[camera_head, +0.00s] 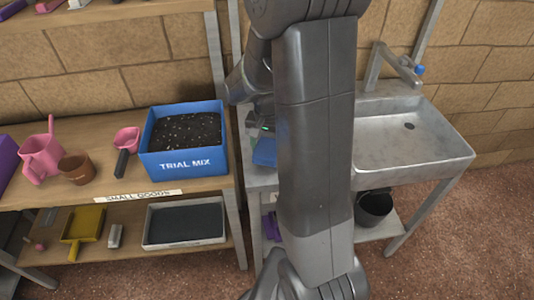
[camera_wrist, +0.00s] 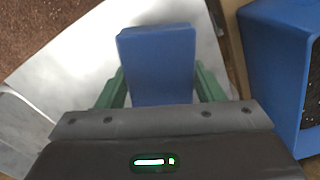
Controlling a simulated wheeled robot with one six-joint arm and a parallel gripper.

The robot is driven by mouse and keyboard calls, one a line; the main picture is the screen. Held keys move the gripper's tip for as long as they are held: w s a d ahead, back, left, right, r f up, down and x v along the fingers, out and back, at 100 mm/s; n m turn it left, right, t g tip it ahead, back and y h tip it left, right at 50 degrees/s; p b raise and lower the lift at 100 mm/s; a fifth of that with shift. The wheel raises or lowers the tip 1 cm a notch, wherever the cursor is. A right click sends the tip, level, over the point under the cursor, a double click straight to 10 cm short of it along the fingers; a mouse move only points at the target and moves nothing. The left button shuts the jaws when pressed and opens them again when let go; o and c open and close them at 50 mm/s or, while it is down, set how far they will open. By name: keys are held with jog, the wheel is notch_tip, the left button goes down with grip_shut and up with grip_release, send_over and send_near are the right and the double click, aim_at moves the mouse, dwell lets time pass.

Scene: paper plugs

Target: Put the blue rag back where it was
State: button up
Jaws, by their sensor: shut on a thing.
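The blue rag (camera_wrist: 158,62) is a folded blue block between the two green fingers of my gripper (camera_wrist: 158,88) in the wrist view. My gripper is shut on it. In the head view, a blue piece of the rag (camera_head: 265,152) shows at the left end of the grey sink unit (camera_head: 415,165), just left of my arm. My arm hides the rest of the rag and most of my gripper there. Grey metal lies below the rag in the wrist view; I cannot tell whether the rag touches it.
A blue tub marked TRIAL MIX (camera_head: 185,160) stands close by on the wooden shelf, and its wall (camera_wrist: 275,75) is near my gripper's right side. A dark bucket (camera_head: 374,207) sits under the sink.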

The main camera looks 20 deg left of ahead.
aim_at(268, 146)
jog(key=shift+f, duration=1.5)
jog(key=shift+f, duration=0.2)
jog(key=o, duration=0.9)
jog(key=shift+o, duration=0.2)
jog(key=shift+r, duration=0.1)
notch_tip(268, 146, up, 12)
jog(key=shift+r, duration=0.15)
